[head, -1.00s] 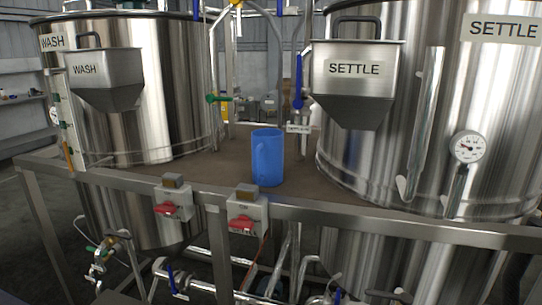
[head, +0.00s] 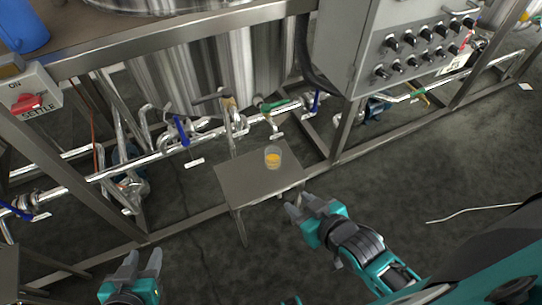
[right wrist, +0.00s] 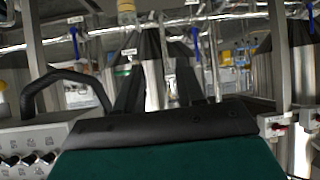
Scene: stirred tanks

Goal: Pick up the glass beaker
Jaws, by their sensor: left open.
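The glass beaker (head: 273,157) is small and clear, with orange-yellow contents. It stands upright on a small grey metal table (head: 240,187), towards the table's back right part. My right gripper (head: 299,203) is open and empty. In the head view it appears just below the table's front right corner, apart from the beaker. My left gripper (head: 142,260) is open and empty at the bottom left, well away from the beaker.
Behind the table run steel pipes with blue and green valve handles (head: 275,104) and a frame rail. A grey control box (head: 400,45) with several knobs hangs at the upper right. A blue jug (head: 22,25) stands at the top left. The dark floor at right is mostly clear.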

